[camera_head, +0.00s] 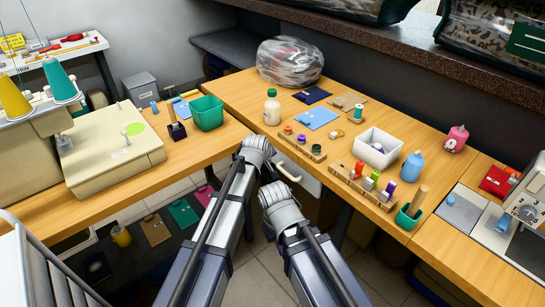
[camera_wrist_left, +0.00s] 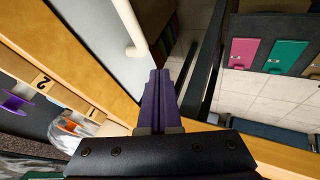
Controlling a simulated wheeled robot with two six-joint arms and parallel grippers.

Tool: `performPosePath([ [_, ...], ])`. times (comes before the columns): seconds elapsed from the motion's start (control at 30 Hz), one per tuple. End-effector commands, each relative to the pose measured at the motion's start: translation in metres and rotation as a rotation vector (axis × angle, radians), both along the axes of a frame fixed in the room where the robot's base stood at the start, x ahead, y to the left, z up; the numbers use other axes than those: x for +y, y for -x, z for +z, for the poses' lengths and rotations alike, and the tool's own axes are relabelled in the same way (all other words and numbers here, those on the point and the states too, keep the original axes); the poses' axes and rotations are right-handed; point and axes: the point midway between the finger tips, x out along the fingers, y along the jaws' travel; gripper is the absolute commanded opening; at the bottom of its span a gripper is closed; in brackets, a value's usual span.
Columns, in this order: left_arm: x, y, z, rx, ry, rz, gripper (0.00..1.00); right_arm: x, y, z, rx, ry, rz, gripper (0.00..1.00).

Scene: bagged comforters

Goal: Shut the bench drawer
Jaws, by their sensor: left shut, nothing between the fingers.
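The bench drawer shows a pale grey front (camera_head: 306,181) with a curved white handle (camera_head: 287,169), just below the front edge of the wooden bench. In the left wrist view the drawer front (camera_wrist_left: 105,40) and its handle (camera_wrist_left: 130,32) are at the top, left of the fingers. How far the drawer stands out from the bench I cannot tell. My left gripper (camera_wrist_left: 158,78) is shut and empty, its purple fingers close beside the drawer front; contact is unclear. In the head view my left arm's wrist hides it. My right arm is bent beside it, and its fingers are hidden.
The bench top (camera_head: 235,95) holds spools, a white bin (camera_head: 376,148), bottles and a bagged comforter (camera_head: 290,62). A sewing machine (camera_head: 105,155) stands on the left table. Colored pouches lie low on the left, near the tiled floor. A dark bar (camera_wrist_left: 203,70) runs right of the fingers.

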Motion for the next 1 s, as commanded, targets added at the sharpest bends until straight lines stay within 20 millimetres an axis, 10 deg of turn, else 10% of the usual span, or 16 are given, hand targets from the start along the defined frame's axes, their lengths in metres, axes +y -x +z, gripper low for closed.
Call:
performPosePath([
  [0.3,0.011,0.038,0.056,0.001,-0.001,0.001,0.00,0.000,0.000,0.056,0.000,0.000,0.000,0.00],
  [0.77,0.014,0.046,0.063,0.003,-0.003,0.000,0.00,0.000,0.000,0.063,0.000,0.000,0.000,0.00],
  [1.0,0.078,0.096,0.046,0.117,-0.139,-0.088,0.00,0.000,0.000,0.063,0.000,0.000,0.000,0.00],
])
